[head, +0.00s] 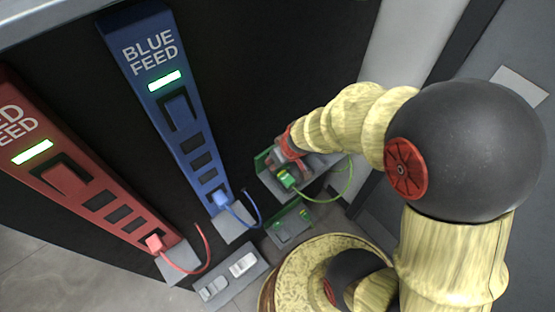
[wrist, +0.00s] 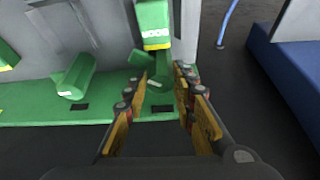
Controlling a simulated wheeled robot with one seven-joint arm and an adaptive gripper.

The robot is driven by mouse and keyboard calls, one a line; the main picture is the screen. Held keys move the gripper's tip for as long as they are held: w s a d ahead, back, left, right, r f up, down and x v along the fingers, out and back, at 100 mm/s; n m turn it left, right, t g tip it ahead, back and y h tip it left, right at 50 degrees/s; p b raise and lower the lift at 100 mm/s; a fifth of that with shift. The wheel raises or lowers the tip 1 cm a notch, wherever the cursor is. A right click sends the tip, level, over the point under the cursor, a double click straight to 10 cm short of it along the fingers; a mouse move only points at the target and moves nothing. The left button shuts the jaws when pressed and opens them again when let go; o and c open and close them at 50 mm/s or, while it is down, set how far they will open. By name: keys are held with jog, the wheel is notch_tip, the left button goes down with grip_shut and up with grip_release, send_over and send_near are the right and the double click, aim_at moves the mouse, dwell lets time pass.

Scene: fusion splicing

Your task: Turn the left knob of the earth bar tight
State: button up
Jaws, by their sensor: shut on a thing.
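The green earth bar (wrist: 40,112) runs across the left and middle of the wrist view. My gripper (wrist: 160,80) has its two fingers on either side of a green knob (wrist: 155,84) on the bar, shut on it. A second green knob (wrist: 76,76) sits to the left in the wrist view, clear of the fingers. A green plug with a yellow band (wrist: 155,25) stands just beyond the held knob. In the head view my gripper (head: 287,148) is at the green bar (head: 263,163), and the held knob is hidden.
A blue feed panel (head: 165,85) and a red feed panel (head: 75,170) stand to the left, each with a cable. A green-yellow cable (head: 347,185) loops right of the bar. A lower green bracket (head: 290,229) and a grey switch box (head: 228,277) lie below.

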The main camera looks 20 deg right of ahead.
jog(key=o, duration=0.9)
jog(key=v, duration=1.2)
jog(key=shift+o, duration=0.2)
